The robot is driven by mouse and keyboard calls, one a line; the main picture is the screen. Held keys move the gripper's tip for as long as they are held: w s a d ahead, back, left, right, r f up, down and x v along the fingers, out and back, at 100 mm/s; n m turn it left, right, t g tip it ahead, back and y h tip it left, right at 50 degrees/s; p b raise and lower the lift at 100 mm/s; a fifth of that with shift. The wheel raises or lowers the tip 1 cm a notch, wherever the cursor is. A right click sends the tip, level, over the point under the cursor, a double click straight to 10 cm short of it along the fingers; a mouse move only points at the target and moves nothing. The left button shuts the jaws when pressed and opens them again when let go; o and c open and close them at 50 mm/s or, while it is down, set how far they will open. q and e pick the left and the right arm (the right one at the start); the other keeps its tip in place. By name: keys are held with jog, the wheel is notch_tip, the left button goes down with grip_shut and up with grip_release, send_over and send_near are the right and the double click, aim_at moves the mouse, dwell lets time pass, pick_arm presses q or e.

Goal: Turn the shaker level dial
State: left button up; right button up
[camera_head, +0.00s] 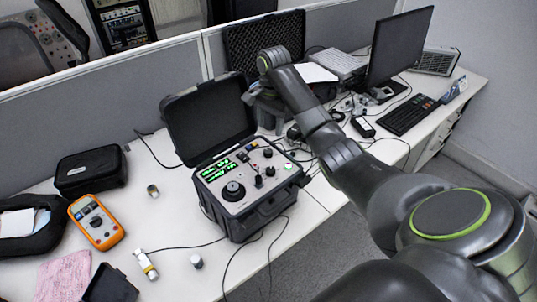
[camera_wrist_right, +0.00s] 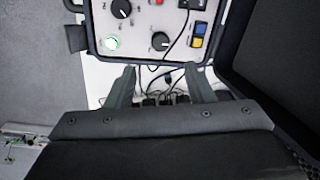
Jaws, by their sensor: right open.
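The shaker unit (camera_head: 272,208) is a black open case with a grey control panel and green displays. A large black dial (camera_head: 233,190) sits at the panel's front left; smaller knobs sit further right. I cannot read which one is the shaker level dial. My right gripper (camera_head: 252,97) is behind the unit, beside its raised lid; its fingertips are hard to make out there. In the right wrist view the gripper (camera_wrist_right: 160,80) is open and empty, its fingers just short of the panel edge. Two black knobs (camera_wrist_right: 160,41) show beyond them. My left gripper is not in view.
The raised lid (camera_head: 207,120) stands beside the right gripper. An orange multimeter (camera_head: 97,222), a black pouch (camera_head: 91,171) and a pink cloth (camera_head: 65,277) lie left. A monitor (camera_head: 399,45) and keyboard (camera_head: 408,115) stand right. Cables cross the white desk.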

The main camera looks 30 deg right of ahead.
aim_at(269, 151)
jog(key=f, duration=1)
jog(key=shift+w+a, duration=0.1)
jog(key=shift+w, duration=0.2)
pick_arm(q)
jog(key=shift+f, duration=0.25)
pick_arm(e)
jog(key=shift+c, duration=0.5)
